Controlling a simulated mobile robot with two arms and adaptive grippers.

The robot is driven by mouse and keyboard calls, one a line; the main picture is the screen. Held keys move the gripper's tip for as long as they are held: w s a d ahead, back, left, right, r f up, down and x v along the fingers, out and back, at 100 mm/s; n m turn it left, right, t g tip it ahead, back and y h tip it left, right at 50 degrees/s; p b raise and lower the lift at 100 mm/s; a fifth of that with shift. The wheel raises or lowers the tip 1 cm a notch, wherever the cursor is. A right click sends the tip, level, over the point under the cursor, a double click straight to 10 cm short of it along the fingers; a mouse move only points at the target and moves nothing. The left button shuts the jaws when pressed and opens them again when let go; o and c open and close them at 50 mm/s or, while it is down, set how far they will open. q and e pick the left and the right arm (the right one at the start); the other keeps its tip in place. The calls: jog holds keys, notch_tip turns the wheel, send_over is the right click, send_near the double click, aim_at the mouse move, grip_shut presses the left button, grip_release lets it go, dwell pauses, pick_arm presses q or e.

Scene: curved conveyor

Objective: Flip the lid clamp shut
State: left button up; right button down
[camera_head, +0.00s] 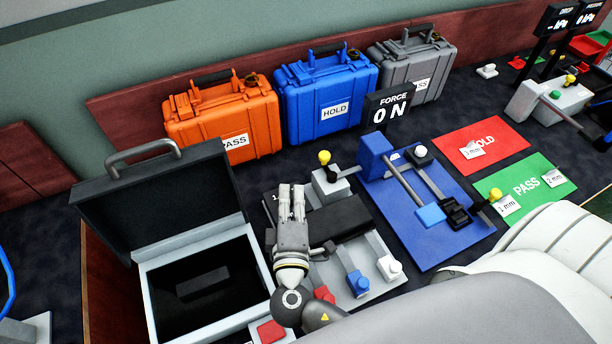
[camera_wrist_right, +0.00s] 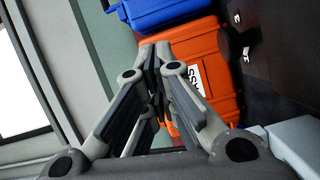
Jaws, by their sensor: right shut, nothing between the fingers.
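An open case stands at the front left of the head view. Its black lid (camera_head: 165,195) with a grey handle is raised, and its pale box (camera_head: 160,262) has a dark interior holding a dark block. A red piece (camera_head: 270,331) shows at the box's front right corner. I cannot tell which part is the lid clamp. My right gripper (camera_head: 291,190) is just right of the case, fingers pointing to the back. It is shut and empty, also in the right wrist view (camera_wrist_right: 156,62). It partly hides a grey fixture (camera_head: 385,283). My left gripper is out of view.
The grey fixture carries a black bar (camera_head: 340,221) and a yellow-knobbed lever (camera_head: 325,158). Right of it lies a blue fixture (camera_head: 440,252). Orange (camera_head: 220,115), blue (camera_head: 325,97) and grey (camera_head: 412,68) cases stand behind. Red (camera_head: 500,140) and green (camera_head: 540,180) mats lie right.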

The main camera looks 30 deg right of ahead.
pick_arm(q)
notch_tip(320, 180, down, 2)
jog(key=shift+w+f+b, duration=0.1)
jog(key=shift+b, duration=0.45)
pick_arm(e)
notch_tip(320, 180, down, 2)
jog(key=shift+f, duration=0.1)
jog(key=p+x, duration=0.2)
jog(key=x, duration=0.7)
jog(key=shift+w+r+p, duration=0.15)
jog(key=shift+r+p, duration=0.1)
jog(key=shift+p, duration=0.15)
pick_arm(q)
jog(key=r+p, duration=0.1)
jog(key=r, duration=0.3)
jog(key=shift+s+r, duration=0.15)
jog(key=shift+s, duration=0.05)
pick_arm(e)
jog(key=d, duration=0.2)
jog(key=d+f, duration=0.1)
jog(key=d, duration=0.1)
jog(key=shift+d, duration=0.15)
